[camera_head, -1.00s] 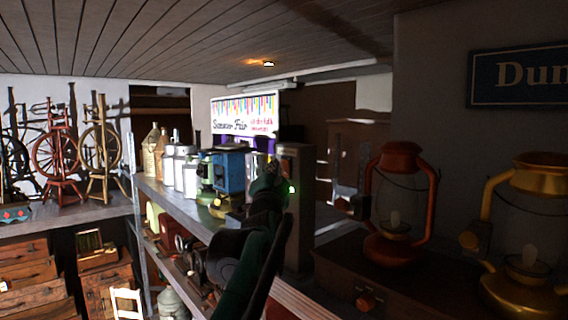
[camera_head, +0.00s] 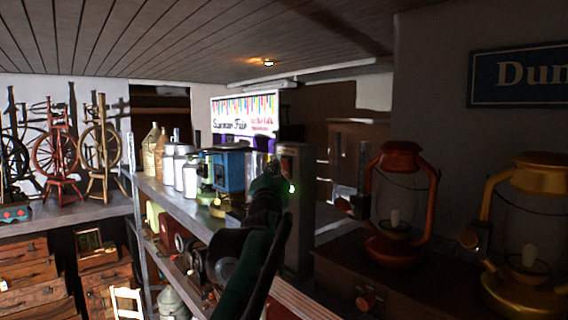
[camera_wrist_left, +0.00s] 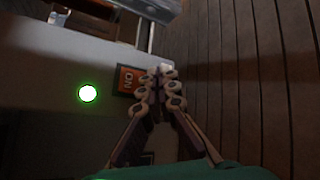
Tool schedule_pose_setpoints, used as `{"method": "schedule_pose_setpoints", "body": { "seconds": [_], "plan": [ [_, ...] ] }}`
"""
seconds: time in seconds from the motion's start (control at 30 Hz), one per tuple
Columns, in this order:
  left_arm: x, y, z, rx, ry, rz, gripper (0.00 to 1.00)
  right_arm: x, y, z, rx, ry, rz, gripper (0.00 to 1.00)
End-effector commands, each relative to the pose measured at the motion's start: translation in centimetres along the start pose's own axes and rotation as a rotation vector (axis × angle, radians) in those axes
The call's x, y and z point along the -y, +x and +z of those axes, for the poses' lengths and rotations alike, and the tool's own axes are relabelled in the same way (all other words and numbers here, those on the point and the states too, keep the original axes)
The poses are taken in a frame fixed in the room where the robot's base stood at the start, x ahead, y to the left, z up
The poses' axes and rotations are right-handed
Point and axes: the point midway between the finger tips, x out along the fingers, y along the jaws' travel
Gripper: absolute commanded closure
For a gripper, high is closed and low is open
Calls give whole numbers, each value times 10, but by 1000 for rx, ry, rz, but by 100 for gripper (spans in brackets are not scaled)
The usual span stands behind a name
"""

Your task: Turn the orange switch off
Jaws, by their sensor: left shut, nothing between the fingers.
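The orange switch (camera_wrist_left: 127,80) shows in the left wrist view as an orange-red panel marked "ON" in a dark frame, on a pale surface. A small orange patch on the grey post in the head view (camera_head: 285,164) may be the same switch. My left gripper (camera_wrist_left: 163,76) is shut and empty, its fingertips just right of the switch in the wrist view. I cannot tell whether they touch it. In the head view the left gripper (camera_head: 271,170) is in front of the post. My right gripper is not in view.
A red lantern (camera_head: 397,205) and a brass lantern (camera_head: 527,235) stand at the right. A bright green-rimmed light (camera_wrist_left: 87,93) glows left of the switch.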

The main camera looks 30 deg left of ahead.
Motion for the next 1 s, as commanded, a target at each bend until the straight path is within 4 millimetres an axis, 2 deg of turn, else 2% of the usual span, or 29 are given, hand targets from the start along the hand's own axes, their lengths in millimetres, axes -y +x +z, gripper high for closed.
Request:
{"method": "schedule_pose_setpoints", "body": {
  "seconds": [1.0],
  "plan": [
    [-5,8,-6,0,0,0,100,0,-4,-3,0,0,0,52]
  ]
}}
